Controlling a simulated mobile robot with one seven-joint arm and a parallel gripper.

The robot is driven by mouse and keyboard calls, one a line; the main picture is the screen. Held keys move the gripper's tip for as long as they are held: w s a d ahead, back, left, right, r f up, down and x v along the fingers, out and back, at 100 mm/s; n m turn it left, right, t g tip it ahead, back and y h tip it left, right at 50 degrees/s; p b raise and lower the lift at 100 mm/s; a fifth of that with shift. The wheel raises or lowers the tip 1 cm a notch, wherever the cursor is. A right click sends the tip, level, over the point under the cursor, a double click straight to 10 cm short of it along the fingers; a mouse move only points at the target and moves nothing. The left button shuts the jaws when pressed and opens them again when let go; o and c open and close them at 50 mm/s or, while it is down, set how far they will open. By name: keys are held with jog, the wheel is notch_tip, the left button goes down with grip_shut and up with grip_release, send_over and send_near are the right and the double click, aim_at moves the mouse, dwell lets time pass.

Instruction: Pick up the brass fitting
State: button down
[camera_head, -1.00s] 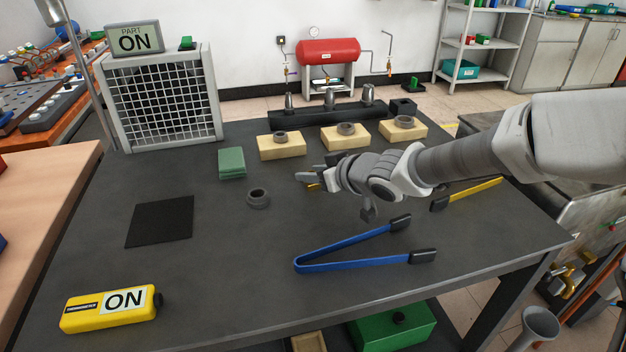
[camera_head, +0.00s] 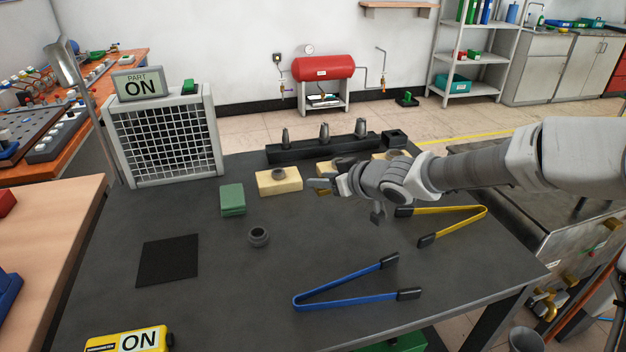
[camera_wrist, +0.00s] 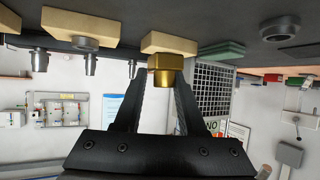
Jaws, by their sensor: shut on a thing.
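The brass fitting (camera_wrist: 165,66) is a gold, faceted piece between the fingertips of my gripper (camera_wrist: 163,78) in the upside-down wrist view. My gripper is shut on it. In the head view my gripper (camera_head: 321,183) is over the back middle of the dark table, beside the pale blocks. Only a small gold patch of the fitting (camera_head: 323,191) shows there, mostly hidden by the fingers. The fitting appears held above the table, though its exact height is hard to tell.
Pale blocks bearing grey rings stand behind my gripper, one at the left (camera_head: 279,186). A loose grey ring (camera_head: 259,237), green pad (camera_head: 232,200), black mat (camera_head: 167,262), blue tongs (camera_head: 345,297) and yellow tongs (camera_head: 450,210) lie around. A fan-like grille box (camera_head: 160,140) stands back left.

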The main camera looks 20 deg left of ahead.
jog(key=w+d+r+p, duration=0.2)
jog(key=w+r+p, duration=0.2)
jog(key=p, duration=0.5)
jog(key=shift+w+d+r, duration=0.2)
jog(key=shift+w+d, duration=0.1)
jog(key=shift+w, duration=1.05)
jog(key=shift+p, duration=0.35)
